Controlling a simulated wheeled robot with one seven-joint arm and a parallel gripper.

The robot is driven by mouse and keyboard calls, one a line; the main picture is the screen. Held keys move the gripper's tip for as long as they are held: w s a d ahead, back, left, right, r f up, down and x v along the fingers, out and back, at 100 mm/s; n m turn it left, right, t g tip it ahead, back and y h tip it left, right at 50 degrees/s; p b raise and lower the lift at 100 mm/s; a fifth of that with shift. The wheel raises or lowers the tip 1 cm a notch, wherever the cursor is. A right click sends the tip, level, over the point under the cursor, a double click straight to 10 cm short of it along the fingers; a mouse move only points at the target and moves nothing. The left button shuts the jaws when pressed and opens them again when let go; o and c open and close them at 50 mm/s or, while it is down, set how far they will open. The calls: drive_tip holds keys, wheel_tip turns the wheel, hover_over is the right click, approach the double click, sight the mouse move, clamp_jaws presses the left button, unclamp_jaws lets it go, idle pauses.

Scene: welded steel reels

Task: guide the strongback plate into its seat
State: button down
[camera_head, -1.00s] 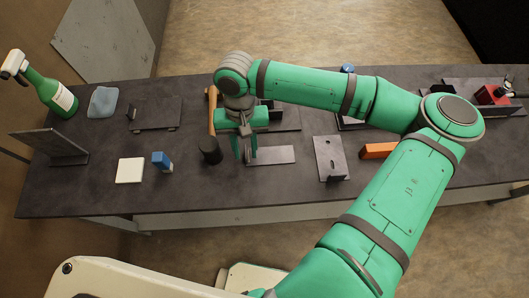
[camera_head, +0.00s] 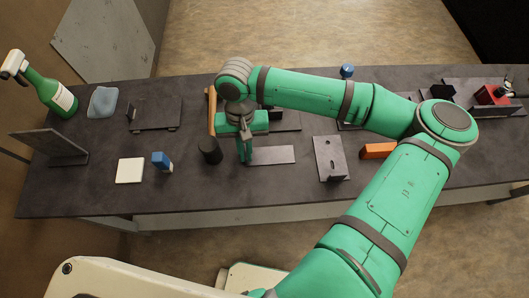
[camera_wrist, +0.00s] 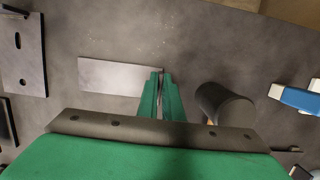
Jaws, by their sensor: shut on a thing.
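The strongback plate appears to be the flat, pale grey strip (camera_head: 276,155) lying on the dark bench; it also shows in the wrist view (camera_wrist: 112,75). My gripper (camera_head: 245,160) points down at its left end in the head view. In the wrist view my green fingers (camera_wrist: 160,80) are closed together on the plate's right end. The plate looks flat on the bench, or very near it. I cannot tell which fixture is the seat; a slotted grey bracket plate (camera_head: 328,157) stands to the right, and it shows partly in the wrist view (camera_wrist: 22,50).
A mallet with a black head (camera_head: 209,151) and wooden handle (camera_head: 212,112) lies close left of my gripper. A blue-and-white item (camera_head: 161,161), a white tile (camera_head: 130,171) and an orange block (camera_head: 378,150) are on the bench. Bare bench lies in front of the plate.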

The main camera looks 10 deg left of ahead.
drive_tip(key=shift+r, duration=0.75)
idle(0.4)
drive_tip(key=shift+s+v, duration=0.25)
drive_tip(key=shift+v, duration=0.85)
drive_tip(key=shift+s+v, duration=0.2)
drive_tip(key=shift+v, duration=0.9)
drive_tip(key=shift+s+v, duration=0.25)
drive_tip(key=shift+v, duration=0.85)
wheel_tip(320, 180, up, 2)
drive_tip(key=shift+d+r, duration=0.15)
drive_tip(key=shift+s+v, duration=0.5)
drive_tip(key=shift+v, duration=1.9)
drive_tip(key=shift+w+a, duration=1.5)
drive_tip(key=shift+w, duration=3.8)
drive_tip(key=shift+w+a, duration=1.5)
drive_tip(key=shift+w, duration=3.8)
drive_tip(key=shift+w+x, duration=0.2)
drive_tip(key=shift+x, duration=0.75)
drive_tip(key=shift+w+x, duration=0.2)
drive_tip(key=shift+x, duration=0.75)
drive_tip(key=shift+w+x, duration=0.2)
drive_tip(key=shift+x, duration=0.75)
